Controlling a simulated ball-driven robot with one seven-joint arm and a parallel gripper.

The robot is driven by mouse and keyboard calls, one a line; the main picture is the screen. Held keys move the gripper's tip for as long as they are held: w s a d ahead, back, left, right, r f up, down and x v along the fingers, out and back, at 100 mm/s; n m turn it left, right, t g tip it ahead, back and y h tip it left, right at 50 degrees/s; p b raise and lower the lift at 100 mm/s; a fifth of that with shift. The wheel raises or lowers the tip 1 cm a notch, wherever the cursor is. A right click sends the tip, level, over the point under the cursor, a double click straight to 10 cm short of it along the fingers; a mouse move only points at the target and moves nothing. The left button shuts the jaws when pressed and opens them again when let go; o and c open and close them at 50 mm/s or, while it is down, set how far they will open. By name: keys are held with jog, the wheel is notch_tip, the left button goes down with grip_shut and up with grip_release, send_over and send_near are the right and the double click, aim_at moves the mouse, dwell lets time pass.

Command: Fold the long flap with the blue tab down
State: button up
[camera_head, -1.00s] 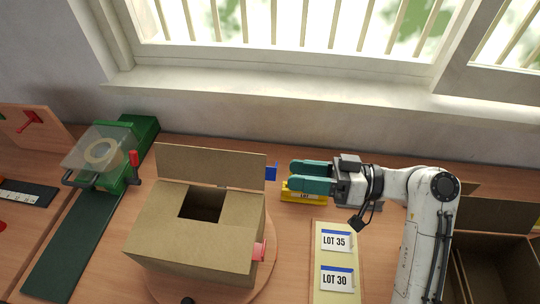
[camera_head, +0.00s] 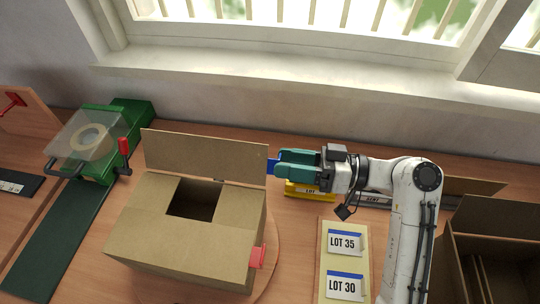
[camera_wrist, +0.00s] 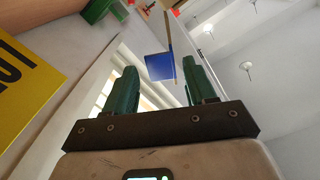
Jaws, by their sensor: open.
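The cardboard box (camera_head: 185,245) stands on a round wooden turntable (camera_head: 284,275). Its long far flap (camera_head: 205,157) stands up along the back edge, with a blue tab (camera_head: 270,165) at its right end. The near flap lies folded down and a square opening (camera_head: 195,198) shows. A red tab (camera_head: 257,257) is on the box's right side. My gripper (camera_head: 278,163), with green fingers, is open at the blue tab. In the wrist view the blue tab (camera_wrist: 159,67) shows between the two fingers, seemingly free of both.
A yellow block (camera_head: 305,190) lies under my gripper. A board with LOT 35 and LOT 30 cards (camera_head: 329,263) lies right of the box. An open carton (camera_head: 490,235) is far right. A green tape machine (camera_head: 105,145) stands left.

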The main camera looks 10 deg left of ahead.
jog(key=shift+w+a+p, duration=0.1)
jog(key=shift+a+p, duration=0.25)
jog(key=shift+a, duration=1.8)
jog(key=shift+c, duration=0.2)
grip_shut()
